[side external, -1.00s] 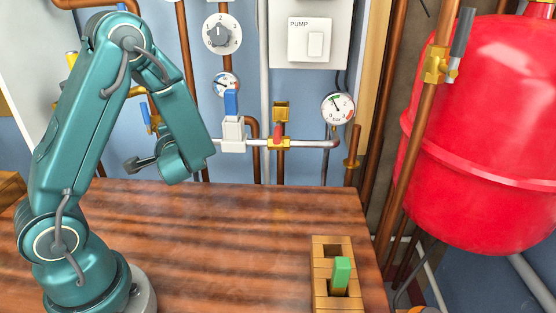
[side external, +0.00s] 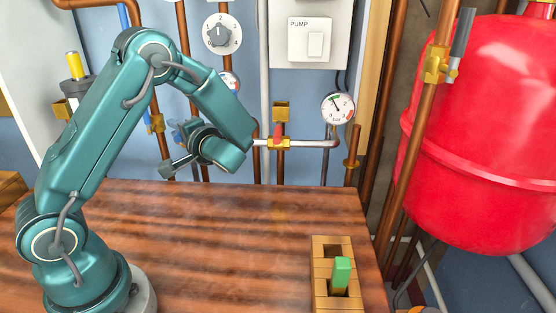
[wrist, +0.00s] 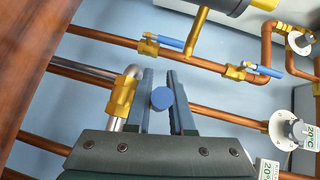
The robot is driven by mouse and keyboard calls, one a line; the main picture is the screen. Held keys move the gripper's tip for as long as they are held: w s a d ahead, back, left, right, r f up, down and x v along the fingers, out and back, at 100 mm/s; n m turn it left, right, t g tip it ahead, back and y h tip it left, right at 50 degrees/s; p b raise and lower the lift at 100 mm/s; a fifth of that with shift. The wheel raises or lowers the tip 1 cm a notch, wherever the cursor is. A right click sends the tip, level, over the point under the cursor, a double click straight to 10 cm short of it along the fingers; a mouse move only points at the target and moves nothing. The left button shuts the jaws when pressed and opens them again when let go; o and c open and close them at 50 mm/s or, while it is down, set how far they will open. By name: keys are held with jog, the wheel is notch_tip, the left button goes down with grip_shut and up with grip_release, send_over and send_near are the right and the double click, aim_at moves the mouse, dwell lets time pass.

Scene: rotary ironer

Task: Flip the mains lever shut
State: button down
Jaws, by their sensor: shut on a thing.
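My gripper (wrist: 163,110) is shut on a blue round-ended handle (wrist: 162,98), seen almost end-on between the two dark fingers in the wrist view. A brass fitting (wrist: 122,98) on a bent silver pipe is just left of the fingers. No label shows whether this handle is the mains lever.
Brass valves with blue levers (wrist: 170,42) (wrist: 263,70) sit on a copper pipe nearby. A red-handled valve (side external: 278,132), a gauge (side external: 338,107) and the pump switch (side external: 316,44) are on the wall.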

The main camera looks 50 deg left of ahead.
jog(key=c, duration=1.1)
grip_release()
jog(key=d, duration=0.5)
jog(key=shift+r, duration=0.35)
